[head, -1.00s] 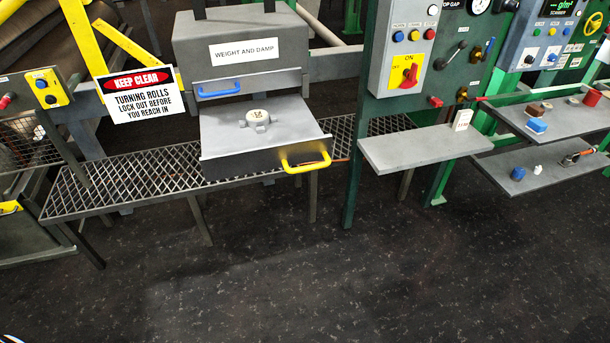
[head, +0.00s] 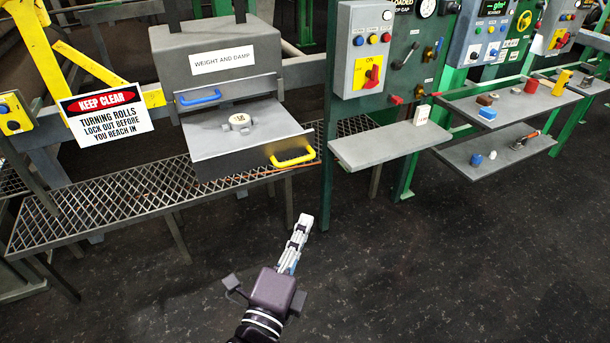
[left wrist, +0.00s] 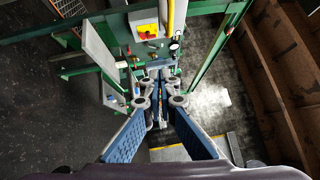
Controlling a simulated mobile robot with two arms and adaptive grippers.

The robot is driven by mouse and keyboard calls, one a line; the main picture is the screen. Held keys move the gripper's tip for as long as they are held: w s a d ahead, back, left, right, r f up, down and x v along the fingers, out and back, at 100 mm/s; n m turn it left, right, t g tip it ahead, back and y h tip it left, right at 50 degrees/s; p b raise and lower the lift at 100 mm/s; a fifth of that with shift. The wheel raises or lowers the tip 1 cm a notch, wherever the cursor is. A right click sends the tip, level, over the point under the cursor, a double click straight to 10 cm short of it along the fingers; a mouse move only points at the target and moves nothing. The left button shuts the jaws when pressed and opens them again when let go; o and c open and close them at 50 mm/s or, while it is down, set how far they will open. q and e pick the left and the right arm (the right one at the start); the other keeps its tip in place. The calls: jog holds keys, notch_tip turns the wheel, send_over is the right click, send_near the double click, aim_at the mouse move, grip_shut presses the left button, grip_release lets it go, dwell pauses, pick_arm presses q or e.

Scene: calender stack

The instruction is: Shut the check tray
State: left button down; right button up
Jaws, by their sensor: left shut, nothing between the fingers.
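The check tray (head: 198,140) is a grey drawer standing out from the grey box labelled "WEIGHT AND DAMP" (head: 180,65). A yellow handle (head: 293,158) is on its front, toward the right end. A round pale piece on a grey base (head: 240,121) sits in the tray. A blue handle (head: 198,97) is on a panel at the tray's back. My left gripper (head: 303,222) is shut and empty, below the yellow handle in the picture and apart from it. In the left wrist view its fingers (left wrist: 158,80) meet; the tray cannot be made out there. My right gripper is out of view.
A mesh shelf (head: 105,205) runs under the tray. A "KEEP CLEAR" sign (head: 105,112) hangs left of it. A green panel with a grey shelf (head: 390,147) stands to the right, with more shelves beyond. The dark floor in front is clear.

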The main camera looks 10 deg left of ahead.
pick_arm(q)
jog(key=w+r+p, duration=0.3)
jog(key=w+p, duration=0.2)
jog(key=w, duration=0.7)
jog(key=shift+w+a+r, duration=0.35)
jog(key=shift+w, duration=0.05)
